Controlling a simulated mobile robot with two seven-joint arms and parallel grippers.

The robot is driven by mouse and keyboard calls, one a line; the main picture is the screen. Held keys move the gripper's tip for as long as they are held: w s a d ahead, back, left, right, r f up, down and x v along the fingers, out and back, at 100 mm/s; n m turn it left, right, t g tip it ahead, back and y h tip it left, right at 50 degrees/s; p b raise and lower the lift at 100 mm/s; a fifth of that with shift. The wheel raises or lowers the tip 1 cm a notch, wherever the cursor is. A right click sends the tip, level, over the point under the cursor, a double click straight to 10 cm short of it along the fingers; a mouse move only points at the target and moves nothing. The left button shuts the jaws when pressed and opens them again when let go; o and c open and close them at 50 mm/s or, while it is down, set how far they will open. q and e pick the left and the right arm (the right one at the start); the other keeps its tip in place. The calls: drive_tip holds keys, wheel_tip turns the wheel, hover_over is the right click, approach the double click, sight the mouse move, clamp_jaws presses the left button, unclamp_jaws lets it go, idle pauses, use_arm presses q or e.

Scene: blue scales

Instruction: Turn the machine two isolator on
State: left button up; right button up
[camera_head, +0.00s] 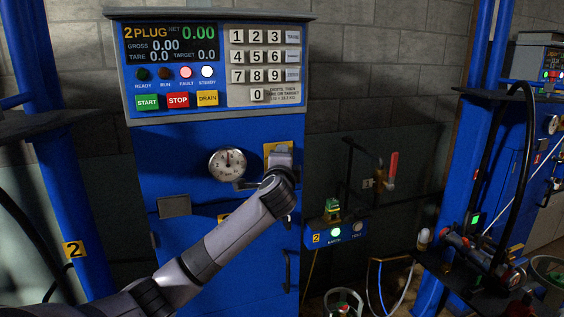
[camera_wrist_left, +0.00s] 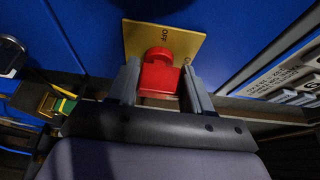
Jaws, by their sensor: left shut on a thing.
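The isolator shows in the left wrist view as a red knob (camera_wrist_left: 158,73) on a yellow plate (camera_wrist_left: 136,38) marked OFF, with a second marking at the plate's right partly hidden by a finger. My left gripper (camera_wrist_left: 160,88) is shut on the red knob, one finger on each side. In the head view the yellow plate (camera_head: 269,149) sits on the blue cabinet (camera_head: 180,150), right of a round dial. My left gripper (camera_head: 281,158) covers the knob there. The panel (camera_head: 215,65) reads 2PLUG, with the FAULT and STEADY lamps lit. My right gripper is not in view.
The round dial (camera_head: 228,164) is just left of my left wrist. A blue box (camera_head: 335,234) marked 2 with a green lit lamp stands right of the cabinet. A red-handled lever (camera_head: 392,168) is on the wall behind. Blue posts (camera_head: 62,170) flank the cabinet.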

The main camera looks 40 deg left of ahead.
use_arm(q)
drive_tip(key=o, duration=1)
drive_tip(key=shift+c, duration=0.2)
drive_tip(key=shift+s, duration=0.1)
drive_tip(key=b+v, duration=0.1)
drive_tip(key=v, duration=0.6)
drive_tip(key=s+d+f+h, duration=0.1)
drive_tip(key=d+f+h, duration=0.25)
drive_tip(key=f, duration=0.45)
drive_tip(key=s+d+f+g+h, duration=0.1)
drive_tip(key=s+d+f+h, duration=0.1)
drive_tip(key=d+f, duration=0.5)
drive_tip(key=s+d+f+h, duration=0.1)
drive_tip(key=d+f+h, duration=0.15)
drive_tip(key=f, duration=0.75)
drive_tip(key=s+d+f+n+g+h, duration=0.1)
drive_tip(key=s+d+f+n+h, duration=0.2)
drive_tip(key=s+d+f, duration=0.3)
drive_tip(key=s+d+f+n+g+h, duration=0.1)
drive_tip(key=s+d+f+n, duration=0.4)
drive_tip(key=s+f, duration=0.5)
drive_tip(key=s+d+h, duration=0.1)
drive_tip(key=s, duration=0.3)
drive_tip(key=shift+d+h, duration=0.4)
